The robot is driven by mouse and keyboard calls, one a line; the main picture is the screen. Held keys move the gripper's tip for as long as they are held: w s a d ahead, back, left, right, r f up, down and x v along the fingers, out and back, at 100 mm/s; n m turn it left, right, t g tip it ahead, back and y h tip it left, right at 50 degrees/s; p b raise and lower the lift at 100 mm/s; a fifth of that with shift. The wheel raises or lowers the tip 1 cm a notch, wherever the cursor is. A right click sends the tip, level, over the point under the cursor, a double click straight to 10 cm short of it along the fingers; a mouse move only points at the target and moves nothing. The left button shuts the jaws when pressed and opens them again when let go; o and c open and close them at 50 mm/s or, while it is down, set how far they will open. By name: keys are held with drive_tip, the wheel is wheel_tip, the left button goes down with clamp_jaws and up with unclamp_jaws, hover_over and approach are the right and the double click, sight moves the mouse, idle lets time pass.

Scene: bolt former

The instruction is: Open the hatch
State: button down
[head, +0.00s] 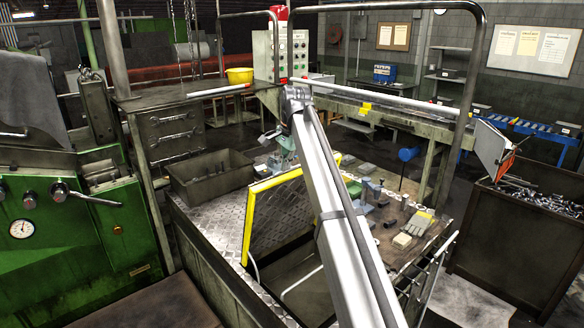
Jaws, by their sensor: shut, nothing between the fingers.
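The hatch (275,212) is a diamond-plate panel with a yellow edge, left of my arm in the head view. It stands tilted up from the floor plate. A dark opening with grey rails shows below it. My silver arm link rises from the bottom edge to a joint near the picture's upper middle and covers the hatch's right side.
A green machine (80,240) stands at left. A workbench (425,250) with small parts and gloves is at right, beside a crate of bolts (540,200). Tall metal rails (470,100) rise around the platform.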

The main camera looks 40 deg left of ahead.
drive_tip(key=c, duration=1.8)
unclamp_jaws()
drive_tip(key=shift+s+f, duration=0.25)
drive_tip(key=shift+f, duration=0.3)
drive_tip(key=shift+s+f, duration=0.2)
drive_tip(key=shift+f, duration=0.35)
drive_tip(key=o, duration=0.5)
drive_tip(key=shift+o, duration=0.5)
drive_tip(key=shift+w+a+f, duration=0.2)
drive_tip(key=shift+a+f, duration=0.05)
drive_tip(key=shift+a, duration=0.15)
drive_tip(key=shift+r, duration=0.1)
drive_tip(key=shift+w+r, duration=0.1)
drive_tip(key=shift+r, duration=0.4)
drive_tip(key=v, duration=1.2)
drive_tip(key=shift+w, duration=0.25)
drive_tip(key=shift+c, duration=0.3)
